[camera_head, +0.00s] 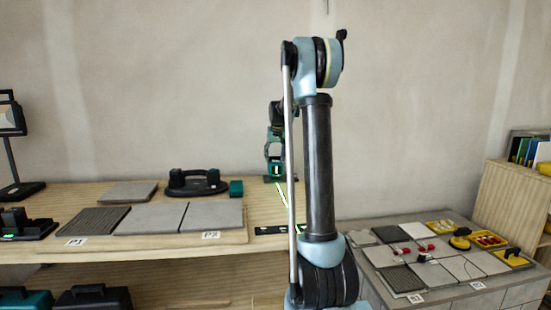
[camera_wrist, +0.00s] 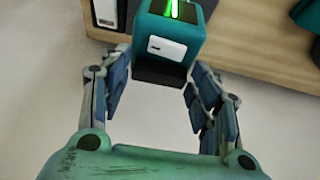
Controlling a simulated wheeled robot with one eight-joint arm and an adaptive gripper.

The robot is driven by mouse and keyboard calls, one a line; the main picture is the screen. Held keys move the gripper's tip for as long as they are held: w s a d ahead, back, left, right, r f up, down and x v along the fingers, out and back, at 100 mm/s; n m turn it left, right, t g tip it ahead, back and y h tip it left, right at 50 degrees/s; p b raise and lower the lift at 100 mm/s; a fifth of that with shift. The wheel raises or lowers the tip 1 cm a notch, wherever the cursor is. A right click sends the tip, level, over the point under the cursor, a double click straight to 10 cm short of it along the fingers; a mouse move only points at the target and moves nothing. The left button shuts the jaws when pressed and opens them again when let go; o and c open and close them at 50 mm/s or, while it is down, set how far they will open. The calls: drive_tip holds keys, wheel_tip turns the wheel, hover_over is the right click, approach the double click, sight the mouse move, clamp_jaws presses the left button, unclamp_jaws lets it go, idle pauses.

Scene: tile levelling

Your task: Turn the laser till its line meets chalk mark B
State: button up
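The laser (camera_wrist: 172,38) is a teal box with a white label and a glowing green window. In the head view the laser (camera_head: 275,171) stands at the back of the wooden bench, and its green line runs forward over the bench to a dark strip (camera_head: 272,230). My gripper (camera_wrist: 160,78) is open, one finger on each side of the laser's near end; I see gaps and no clear contact. The dark strip also shows at the top left of the wrist view (camera_wrist: 106,14), with pale marks too small to read, so I cannot tell which is mark B.
Grey tiles (camera_head: 158,219) lie on the bench (camera_head: 268,204) left of the line, with a black suction lifter (camera_head: 197,184) behind them. A small teal block (camera_head: 236,188) stands between the lifter and the laser. A lower table (camera_head: 348,227) with tiles stands at the right.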

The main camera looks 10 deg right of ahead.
drive_tip(key=shift+c, duration=1)
drive_tip(key=shift+m, duration=0.6)
drive_tip(key=o, duration=1.1)
drive_tip(key=shift+f, duration=0.1)
drive_tip(key=shift+c, duration=0.2)
drive_tip(key=shift+r, duration=0.2)
